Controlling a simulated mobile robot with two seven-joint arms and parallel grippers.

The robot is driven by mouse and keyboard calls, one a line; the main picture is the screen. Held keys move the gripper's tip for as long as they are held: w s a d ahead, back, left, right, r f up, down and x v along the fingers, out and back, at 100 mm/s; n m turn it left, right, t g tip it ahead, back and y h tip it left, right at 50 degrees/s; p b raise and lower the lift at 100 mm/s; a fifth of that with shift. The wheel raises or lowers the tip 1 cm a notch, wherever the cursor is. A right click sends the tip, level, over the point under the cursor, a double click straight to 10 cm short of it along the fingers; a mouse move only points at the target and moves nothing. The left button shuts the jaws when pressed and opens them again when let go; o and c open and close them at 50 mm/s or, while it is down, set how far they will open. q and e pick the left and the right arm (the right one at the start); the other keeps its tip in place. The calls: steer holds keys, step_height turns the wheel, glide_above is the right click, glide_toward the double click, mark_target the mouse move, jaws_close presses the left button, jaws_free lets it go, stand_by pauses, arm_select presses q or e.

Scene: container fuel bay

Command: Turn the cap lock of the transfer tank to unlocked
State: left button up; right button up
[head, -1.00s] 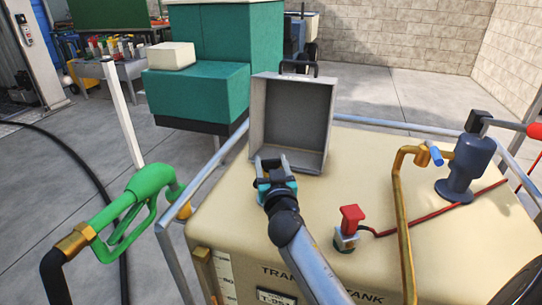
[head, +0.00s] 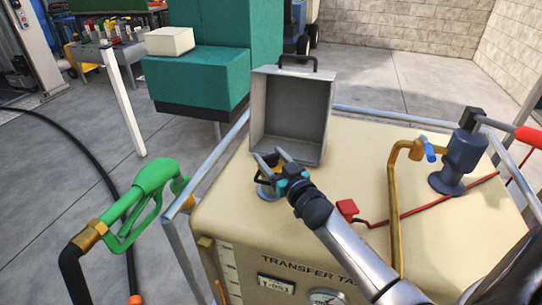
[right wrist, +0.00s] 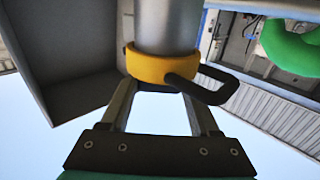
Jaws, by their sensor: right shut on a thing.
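The transfer tank (head: 350,165) is the cream tank with its name on the front. The cap lock (head: 265,170) shows as a yellow and black part at the tank's far left, in front of an upright grey open box. In the right wrist view it is a yellow collar (right wrist: 150,66) around a grey cylinder, with a black loop handle (right wrist: 205,90). My right gripper (head: 269,156) is shut on the cap lock, one finger on each side. The lock's marking cannot be read. My left gripper is not in view.
The grey box (head: 292,110) stands close behind my right gripper. A red knob (head: 347,208) is beside my right arm. A brass pipe (head: 394,200) and a dark blue pump (head: 462,155) stand to the right. A green fuel nozzle (head: 140,205) hangs left of the tank.

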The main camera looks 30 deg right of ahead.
steer(key=shift+r, duration=0.1)
steer(key=o, duration=1.4)
steer(key=shift+c, duration=0.2)
steer(key=shift+s, duration=0.1)
steer(key=shift+s, duration=0.25)
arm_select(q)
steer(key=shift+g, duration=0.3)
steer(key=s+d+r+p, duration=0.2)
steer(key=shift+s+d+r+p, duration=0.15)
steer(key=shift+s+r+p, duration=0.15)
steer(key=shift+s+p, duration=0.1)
arm_select(e)
steer(key=s+a, duration=0.1)
steer(key=s, duration=1.3)
steer(key=shift+s, duration=0.25)
